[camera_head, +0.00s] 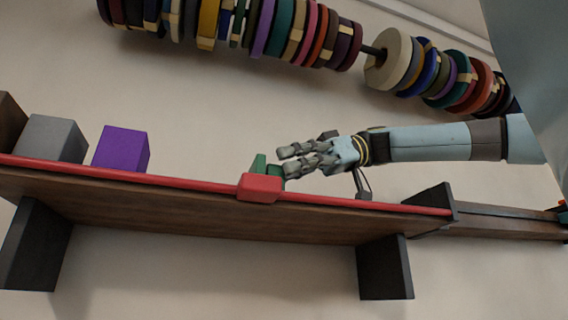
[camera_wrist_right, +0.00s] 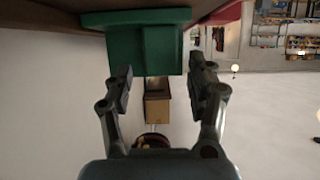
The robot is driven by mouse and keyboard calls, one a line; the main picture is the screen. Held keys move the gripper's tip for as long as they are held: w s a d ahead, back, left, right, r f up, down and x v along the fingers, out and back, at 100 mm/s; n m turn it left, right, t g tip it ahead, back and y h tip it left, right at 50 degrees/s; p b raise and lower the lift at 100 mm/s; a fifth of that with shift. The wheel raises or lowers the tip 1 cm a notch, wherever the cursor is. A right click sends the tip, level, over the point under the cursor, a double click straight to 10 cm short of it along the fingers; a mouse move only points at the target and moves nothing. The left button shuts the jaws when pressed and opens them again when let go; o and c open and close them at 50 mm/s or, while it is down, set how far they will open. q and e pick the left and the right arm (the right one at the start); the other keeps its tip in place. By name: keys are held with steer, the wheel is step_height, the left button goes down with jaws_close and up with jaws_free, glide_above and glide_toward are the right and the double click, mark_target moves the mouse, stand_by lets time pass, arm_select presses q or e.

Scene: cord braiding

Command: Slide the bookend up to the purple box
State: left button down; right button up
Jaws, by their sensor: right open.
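The bookend is a green upright piece (camera_head: 259,165) with a red block (camera_head: 260,187) at the shelf's front rail, near mid-shelf. The purple box (camera_head: 121,149) stands on the shelf to the left, with a wide gap between it and the bookend. My right gripper (camera_head: 286,162) is open just right of the green piece. In the right wrist view the green piece (camera_wrist_right: 143,45) lies ahead, with the open fingertips (camera_wrist_right: 161,70) near its lower edge, one toward each side. I cannot tell whether they touch it. My left gripper is not in view.
A grey box (camera_head: 50,139) and a dark brown box (camera_head: 9,122) stand left of the purple box. The wooden shelf (camera_head: 180,212) has a red front rail and dark supports. The shelf between purple box and bookend is clear. Coloured spools (camera_head: 280,30) hang behind.

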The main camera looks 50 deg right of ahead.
steer(key=shift+w+a+f, duration=0.1)
steer(key=shift+a+f, duration=0.05)
steer(key=shift+a, duration=0.2)
jaws_close()
